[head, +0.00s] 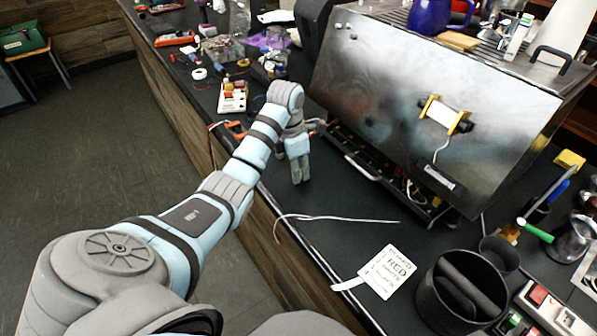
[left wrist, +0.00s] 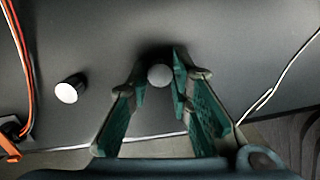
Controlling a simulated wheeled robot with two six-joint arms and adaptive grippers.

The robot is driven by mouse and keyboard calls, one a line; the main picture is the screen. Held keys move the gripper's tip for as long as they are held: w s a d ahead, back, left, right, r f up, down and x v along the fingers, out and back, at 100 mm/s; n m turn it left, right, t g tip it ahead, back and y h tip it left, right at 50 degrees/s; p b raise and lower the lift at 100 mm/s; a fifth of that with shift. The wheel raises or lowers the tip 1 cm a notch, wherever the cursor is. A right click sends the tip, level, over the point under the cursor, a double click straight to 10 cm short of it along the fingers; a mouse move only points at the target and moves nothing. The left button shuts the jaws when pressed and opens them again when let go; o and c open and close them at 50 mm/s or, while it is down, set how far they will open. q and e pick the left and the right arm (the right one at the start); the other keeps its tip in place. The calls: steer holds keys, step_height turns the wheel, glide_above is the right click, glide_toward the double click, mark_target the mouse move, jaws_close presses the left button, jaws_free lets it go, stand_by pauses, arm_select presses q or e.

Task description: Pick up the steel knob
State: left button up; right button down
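My left gripper (head: 299,170) points down over the dark counter, beside the front of the brewer (head: 400,110). In the left wrist view, its green-padded fingers (left wrist: 160,66) stand on either side of a small round grey knob (left wrist: 160,76). The fingers look open around the knob; the right one is very near it, and contact cannot be told. A second small piece, with a pale round face and a dark body (left wrist: 69,92), lies to the left, outside the fingers. I cannot make out either piece in the head view. My right gripper is not in view.
An orange cable (left wrist: 22,55) runs along the left of the wrist view. A pale wire (head: 340,218) and a handwritten note (head: 388,271) lie on the counter (head: 330,190) nearer me. A black cup (head: 440,305) stands at the right. The counter's edge is close to the gripper.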

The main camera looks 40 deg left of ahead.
arm_select(q)
jaws_close()
steer(key=shift+r, duration=0.2)
step_height(320, 180, up, 8)
steer(key=p, duration=0.6)
steer(key=shift+r, duration=0.2)
steer(key=shift+f+b, duration=0.5)
steer(key=shift+b, duration=0.05)
steer(key=shift+w, duration=0.1)
